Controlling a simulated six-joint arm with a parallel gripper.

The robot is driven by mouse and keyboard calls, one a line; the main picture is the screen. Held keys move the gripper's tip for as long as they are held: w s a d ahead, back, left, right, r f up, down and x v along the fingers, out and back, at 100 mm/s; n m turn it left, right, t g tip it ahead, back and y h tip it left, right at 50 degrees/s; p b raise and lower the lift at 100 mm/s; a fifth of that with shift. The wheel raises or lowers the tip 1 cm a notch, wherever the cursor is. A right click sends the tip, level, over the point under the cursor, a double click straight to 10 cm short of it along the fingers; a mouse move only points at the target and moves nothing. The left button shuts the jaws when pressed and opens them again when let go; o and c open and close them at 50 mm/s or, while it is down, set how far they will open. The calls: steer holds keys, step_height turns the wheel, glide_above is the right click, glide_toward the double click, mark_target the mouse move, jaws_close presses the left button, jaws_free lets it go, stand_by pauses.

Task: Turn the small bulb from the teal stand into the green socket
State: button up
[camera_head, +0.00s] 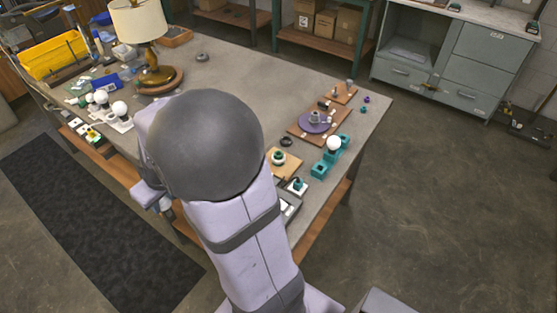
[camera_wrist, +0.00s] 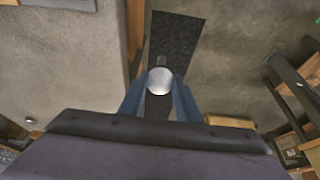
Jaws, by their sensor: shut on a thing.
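My gripper (camera_wrist: 160,92) is shut on a small whitish bulb (camera_wrist: 160,80), which sits between the blue-grey fingertips in the wrist view. A short dark end shows beyond the bulb. In the head view my gripper is mostly hidden behind my arm, left of it, near the front table edge. The green socket (camera_head: 278,156) stands on a light wooden board to the right of my arm. The teal stand (camera_head: 320,170) has several blocks in a row; the nearest looks empty and a larger white bulb (camera_head: 334,143) sits further back.
A brown board with a purple disc (camera_head: 314,122) lies behind the socket. A lamp (camera_head: 140,25), white bulbs (camera_head: 120,108) and a yellow bin (camera_head: 52,55) stand at left. The table's back middle is mostly clear.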

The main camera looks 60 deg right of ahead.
steer(key=s+d+b, duration=0.1)
steer(key=d+b, duration=0.2)
steer(key=d, duration=0.3)
steer(key=shift+s, duration=0.2)
stand_by(2.8)
steer(key=s+d+b, duration=0.1)
steer(key=d+b, duration=0.1)
steer(key=d, duration=0.6)
steer(key=shift+s, duration=0.35)
stand_by(3.3)
